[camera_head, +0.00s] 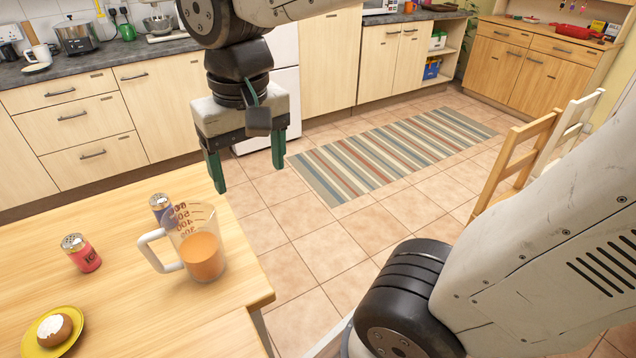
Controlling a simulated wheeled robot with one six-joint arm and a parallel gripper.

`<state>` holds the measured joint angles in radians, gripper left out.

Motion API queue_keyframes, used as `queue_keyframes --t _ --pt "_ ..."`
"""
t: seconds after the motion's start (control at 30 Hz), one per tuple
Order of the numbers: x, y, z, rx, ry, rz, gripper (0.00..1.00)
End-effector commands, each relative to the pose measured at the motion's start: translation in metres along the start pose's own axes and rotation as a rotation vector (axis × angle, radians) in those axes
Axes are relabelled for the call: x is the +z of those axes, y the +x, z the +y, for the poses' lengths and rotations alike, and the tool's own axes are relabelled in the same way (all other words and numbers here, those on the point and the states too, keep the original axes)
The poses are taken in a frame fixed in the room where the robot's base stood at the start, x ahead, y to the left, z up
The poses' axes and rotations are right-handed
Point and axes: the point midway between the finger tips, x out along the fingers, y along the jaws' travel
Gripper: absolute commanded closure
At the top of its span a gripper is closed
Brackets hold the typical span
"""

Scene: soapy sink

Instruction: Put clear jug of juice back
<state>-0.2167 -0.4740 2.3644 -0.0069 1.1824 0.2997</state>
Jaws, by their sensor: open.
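The clear jug of juice (201,249) stands upright near the right edge of the wooden table, with orange juice in its lower part. Its white handle (153,250) points left. My gripper (248,177) is open and empty, with its two green fingers pointing down. In the picture it is above and slightly right of the jug, apart from it. How far it is from the jug in depth I cannot tell.
A red shaker (80,252) and a blue shaker (160,207) stand by the jug on the table (130,315). A yellow plate (62,338) with a bun is at the front left. The counter (85,63) holds a toaster and mug. Chairs (520,160) stand at the right.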

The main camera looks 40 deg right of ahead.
Motion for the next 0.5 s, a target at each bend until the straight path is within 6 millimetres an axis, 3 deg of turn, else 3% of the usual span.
queue_keyframes --t 0.03,0.2,0.33,0.5 --pt "0.016 0.0 0.018 -0.001 -0.003 0.015 0.25" --pt "0.058 0.008 0.052 0.005 -0.048 0.037 0.25" --pt "0.076 0.013 0.063 0.009 -0.07 0.046 0.25" --pt "0.082 0.016 0.067 0.01 -0.08 0.046 0.25"
